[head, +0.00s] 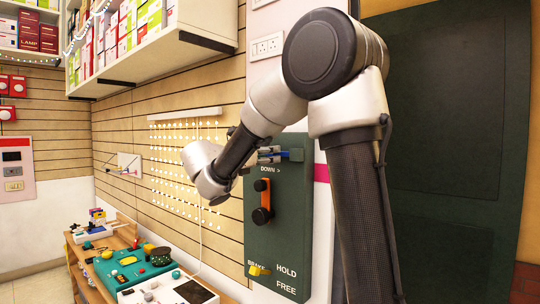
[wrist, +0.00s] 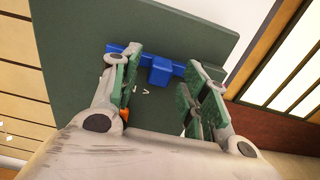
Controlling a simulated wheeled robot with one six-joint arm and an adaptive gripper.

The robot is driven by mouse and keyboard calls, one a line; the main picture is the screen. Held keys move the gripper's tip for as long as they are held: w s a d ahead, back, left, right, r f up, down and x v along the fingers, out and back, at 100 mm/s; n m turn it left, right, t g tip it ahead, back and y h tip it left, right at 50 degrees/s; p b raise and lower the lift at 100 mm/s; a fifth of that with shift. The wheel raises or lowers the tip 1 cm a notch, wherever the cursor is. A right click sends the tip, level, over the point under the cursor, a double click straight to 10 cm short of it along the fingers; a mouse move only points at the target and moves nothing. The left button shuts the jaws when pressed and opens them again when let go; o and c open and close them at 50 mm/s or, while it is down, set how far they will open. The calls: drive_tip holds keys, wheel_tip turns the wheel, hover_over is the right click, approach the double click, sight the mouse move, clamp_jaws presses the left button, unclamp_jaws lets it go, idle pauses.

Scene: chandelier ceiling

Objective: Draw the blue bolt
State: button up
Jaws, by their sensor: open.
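The blue bolt (wrist: 161,72) lies across the upper part of the green panel in the wrist view, a long bar with a square block standing out from it. In the head view a blue end of the bolt (head: 297,154) shows near the panel's top. The rest is hidden behind my arm and gripper. My gripper (wrist: 168,82) is open, with one finger on each side of the block. The left finger overlaps the bar in the picture. I cannot tell whether either finger touches the block. In the head view my gripper (head: 272,155) is at the panel's upper part.
The green panel (head: 285,238) also carries an orange lever (head: 262,200) with black knobs and a yellow lever (head: 259,270) by BRAKE, HOLD and FREE labels. A bench (head: 92,283) with gadgets stands at the left. A dark green door (head: 445,110) is at the right.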

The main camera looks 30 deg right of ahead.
drive_tip(key=shift+x, duration=0.9)
clamp_jaws()
drive_tip(key=w, duration=0.1)
drive_tip(key=w+a, duration=0.1)
drive_tip(key=w, duration=0.2)
drive_tip(key=shift+w+a, duration=0.25)
drive_tip(key=shift+a, duration=0.05)
drive_tip(key=shift+w+a, duration=0.15)
drive_tip(key=shift+w, duration=0.1)
unclamp_jaws()
drive_tip(key=shift+w, duration=0.15)
drive_tip(key=shift+a, duration=0.1)
